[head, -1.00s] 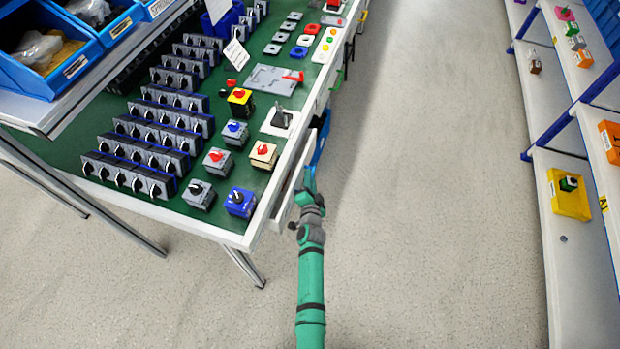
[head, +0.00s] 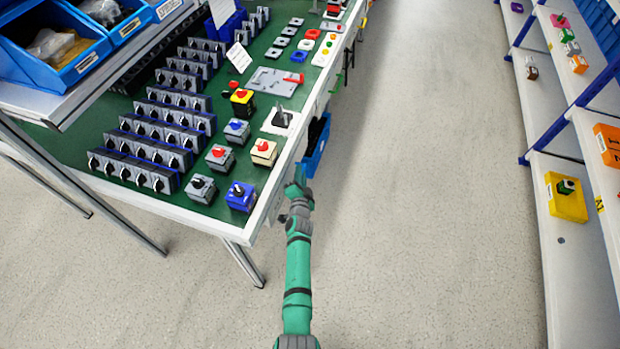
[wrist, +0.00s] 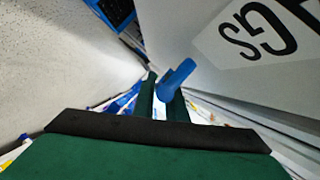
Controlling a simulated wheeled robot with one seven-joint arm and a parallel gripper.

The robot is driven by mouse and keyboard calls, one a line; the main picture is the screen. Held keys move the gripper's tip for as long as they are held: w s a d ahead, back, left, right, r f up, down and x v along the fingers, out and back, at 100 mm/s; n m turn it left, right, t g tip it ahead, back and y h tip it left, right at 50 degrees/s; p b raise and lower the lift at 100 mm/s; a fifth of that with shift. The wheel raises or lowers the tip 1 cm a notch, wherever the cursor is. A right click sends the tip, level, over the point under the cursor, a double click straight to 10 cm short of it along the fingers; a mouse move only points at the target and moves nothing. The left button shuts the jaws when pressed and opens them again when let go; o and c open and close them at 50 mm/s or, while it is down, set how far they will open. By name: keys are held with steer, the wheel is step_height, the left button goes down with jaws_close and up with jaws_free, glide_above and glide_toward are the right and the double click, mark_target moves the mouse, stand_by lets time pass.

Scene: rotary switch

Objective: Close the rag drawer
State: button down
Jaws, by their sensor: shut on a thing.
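The rag drawer shows in the wrist view as a pale front (wrist: 190,25) with a white label (wrist: 262,35) whose visible letters read "GS". A blue handle (wrist: 178,80) sticks out from this front. My gripper (wrist: 162,95) is shut on the blue handle, with its two green fingers on either side. In the head view my gripper (head: 300,188) is at the right edge of the green-topped workbench (head: 190,203), below the top. There the drawer front lies close to the bench side, largely hidden by my arm; I cannot tell whether a small gap remains.
A blue bin (head: 316,145) juts from the bench side just beyond my gripper. Rotary switches such as a blue one (head: 241,196) stand near the bench edge. A shelf rack (head: 560,235) stands at the right. The floor (head: 420,200) between is clear.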

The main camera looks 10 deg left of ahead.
steer(key=shift+a, duration=0.25)
steer(key=c, duration=2.1)
jaws_free()
steer(key=shift+s+r, duration=0.1)
steer(key=shift+a, duration=0.2)
steer(key=shift+s+d, duration=0.1)
steer(key=shift+d, duration=0.05)
